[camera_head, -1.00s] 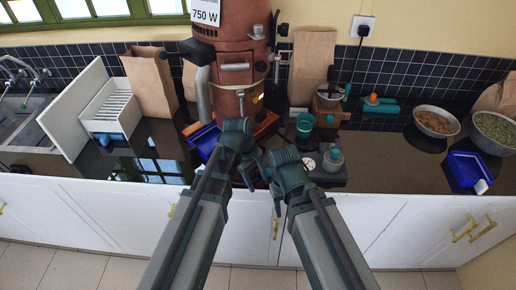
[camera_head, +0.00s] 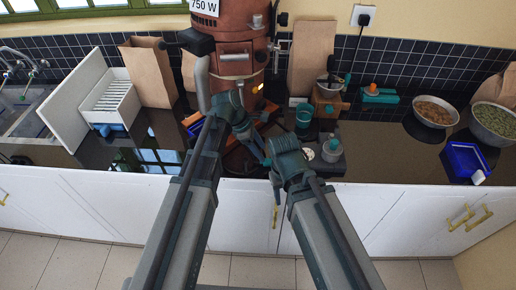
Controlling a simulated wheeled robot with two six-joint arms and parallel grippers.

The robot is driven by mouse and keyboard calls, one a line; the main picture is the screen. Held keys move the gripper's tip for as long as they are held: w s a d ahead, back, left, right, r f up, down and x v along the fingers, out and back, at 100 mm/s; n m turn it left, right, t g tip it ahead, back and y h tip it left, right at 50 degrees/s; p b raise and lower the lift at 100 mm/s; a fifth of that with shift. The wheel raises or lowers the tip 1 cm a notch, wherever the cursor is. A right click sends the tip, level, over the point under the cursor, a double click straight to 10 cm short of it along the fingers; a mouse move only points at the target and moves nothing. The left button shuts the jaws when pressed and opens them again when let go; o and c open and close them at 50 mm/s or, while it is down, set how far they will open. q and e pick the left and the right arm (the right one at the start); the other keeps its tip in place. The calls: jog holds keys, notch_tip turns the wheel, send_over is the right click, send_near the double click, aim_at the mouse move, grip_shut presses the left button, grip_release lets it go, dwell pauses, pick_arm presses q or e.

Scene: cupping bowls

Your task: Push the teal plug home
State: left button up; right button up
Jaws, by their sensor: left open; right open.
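No part is clearly recognisable as a teal plug. A teal block with an orange knob (camera_head: 380,94) lies at the back right of the dark counter, and a teal cup (camera_head: 304,115) stands left of it. My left gripper (camera_head: 260,153) is open above the counter in front of the copper roaster, with nothing visible in it. My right gripper (camera_head: 274,186) is open, lower, near the counter's front edge. Its fingers are small and partly hidden by its wrist. Both grippers are apart from the teal block and cup.
The copper roaster (camera_head: 238,60) stands at the back centre. A grey-lidded jar (camera_head: 332,150) stands right of my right wrist. Bowls (camera_head: 435,111) and a blue tray (camera_head: 465,160) are at the right. A white rack (camera_head: 110,103) is at the left. Counter between jar and blue tray is clear.

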aim_at(268, 161)
pick_arm(q)
jog(key=b+x, duration=0.5)
jog(key=x, duration=0.1)
jog(key=shift+f, duration=0.15)
pick_arm(e)
notch_tip(268, 161, down, 6)
pick_arm(q)
jog(key=c, duration=0.3)
grip_shut()
notch_tip(268, 161, up, 5)
jog(key=p, duration=0.5)
pick_arm(e)
notch_tip(268, 161, up, 6)
jog(key=shift+f, duration=0.2)
pick_arm(q)
jog(key=shift+d, duration=0.1)
